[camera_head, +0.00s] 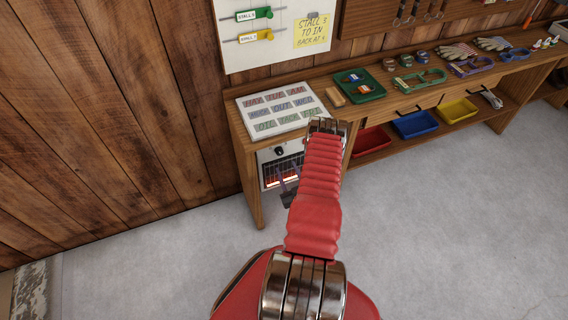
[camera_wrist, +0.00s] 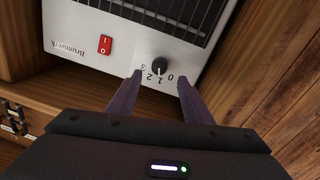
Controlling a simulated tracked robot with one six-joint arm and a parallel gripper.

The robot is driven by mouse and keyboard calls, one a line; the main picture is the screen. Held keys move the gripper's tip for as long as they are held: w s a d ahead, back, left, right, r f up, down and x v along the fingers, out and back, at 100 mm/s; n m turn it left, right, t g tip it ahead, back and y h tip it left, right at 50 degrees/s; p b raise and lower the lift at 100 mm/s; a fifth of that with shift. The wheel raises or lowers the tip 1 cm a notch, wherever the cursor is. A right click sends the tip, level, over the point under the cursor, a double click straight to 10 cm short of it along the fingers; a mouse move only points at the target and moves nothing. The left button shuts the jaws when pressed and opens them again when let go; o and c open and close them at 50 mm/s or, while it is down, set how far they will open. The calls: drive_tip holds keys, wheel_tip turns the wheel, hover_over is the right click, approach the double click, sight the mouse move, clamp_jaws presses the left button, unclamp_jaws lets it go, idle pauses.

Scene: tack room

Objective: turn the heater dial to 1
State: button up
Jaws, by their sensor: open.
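The heater is a white box with a dark grille; its front (camera_head: 266,157) shows under the bench at left, with an orange glow behind the grille. In the wrist view the heater (camera_wrist: 75,28) appears upside down. Its black round dial (camera_wrist: 159,66) has the numbers 0 to 3 beside it; I cannot tell surely which number it points at. The dial also shows in the head view (camera_head: 280,150). My gripper (camera_wrist: 160,79) is open and empty, its two purple fingers apart, on either side of the dial in the picture. I see no clear contact.
A red rocker switch (camera_wrist: 106,45) sits on the heater front beside the dial. The bench (camera_head: 255,190) has a wooden leg left of the heater. A red bin (camera_head: 372,140) stands on the low shelf at right. The grey floor in front is clear.

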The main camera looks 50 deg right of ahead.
drive_tip(key=v, duration=0.5)
drive_tip(key=shift+s+a, duration=0.25)
drive_tip(key=shift+s, duration=0.05)
drive_tip(key=shift+f, duration=0.1)
